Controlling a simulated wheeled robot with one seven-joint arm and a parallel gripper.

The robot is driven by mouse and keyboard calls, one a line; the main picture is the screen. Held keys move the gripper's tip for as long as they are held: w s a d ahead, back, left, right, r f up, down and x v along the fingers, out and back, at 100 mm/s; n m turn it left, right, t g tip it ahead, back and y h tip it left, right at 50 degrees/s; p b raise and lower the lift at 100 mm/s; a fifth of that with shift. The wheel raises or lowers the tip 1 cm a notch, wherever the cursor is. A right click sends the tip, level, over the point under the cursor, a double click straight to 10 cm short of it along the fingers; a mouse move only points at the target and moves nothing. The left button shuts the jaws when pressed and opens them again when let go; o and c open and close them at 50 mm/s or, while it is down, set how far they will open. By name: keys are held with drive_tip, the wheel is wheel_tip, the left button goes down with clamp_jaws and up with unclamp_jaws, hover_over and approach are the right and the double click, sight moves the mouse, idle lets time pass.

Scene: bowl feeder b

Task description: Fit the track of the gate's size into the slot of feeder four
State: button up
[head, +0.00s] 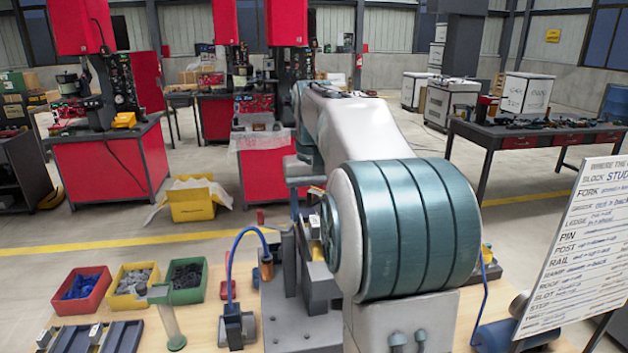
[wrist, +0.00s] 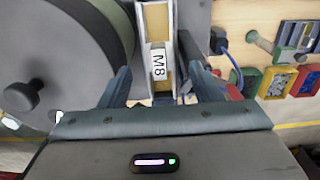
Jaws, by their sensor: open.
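My gripper (wrist: 157,82) is open in the wrist view, its two fingers on either side of a narrow part labelled M8 (wrist: 159,64). The part has pale tan edges and lies lengthwise between the fingers; I cannot tell if it is the track or part of the feeder. A large round grey bowl (wrist: 50,55) fills the left of that view. In the head view, dark blue-grey channel pieces (head: 122,338) lie at the table's lower left; they also show in the wrist view (wrist: 296,36). My arm hides the gripper and most of the feeder there.
Red (head: 95,303), yellow (head: 130,300) and green (head: 188,295) bins of small parts stand on the left of the wooden table (head: 215,335). A blue cable (head: 233,250) curves up near the middle. A lettered board (head: 575,245) stands at the right.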

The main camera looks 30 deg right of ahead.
sight(314, 219)
wheel_tip(314, 219, up, 8)
drive_tip(key=shift+f+p, duration=0.15)
drive_tip(key=shift+p, duration=0.15)
idle(0.5)
